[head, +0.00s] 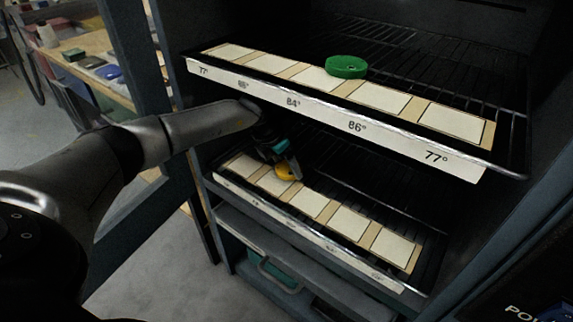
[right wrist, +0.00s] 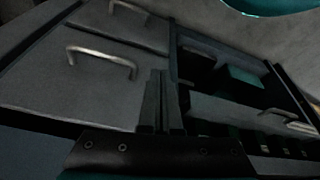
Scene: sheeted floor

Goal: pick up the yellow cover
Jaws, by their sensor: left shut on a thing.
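The yellow cover (head: 287,172) is a small round piece at the lower shelf, over its row of pale cards. My left gripper (head: 284,162) reaches in from the left between the two shelves and is shut on the yellow cover. The gripper's fingers hide part of it. I cannot tell whether the cover touches the shelf. My right gripper (right wrist: 162,105) shows in the right wrist view with its dark fingers close together and nothing seen between them.
The lower shelf (head: 310,227) has a similar label strip. A drawer unit (right wrist: 75,85) shows in the right wrist view. A table with boxes stands at the far left.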

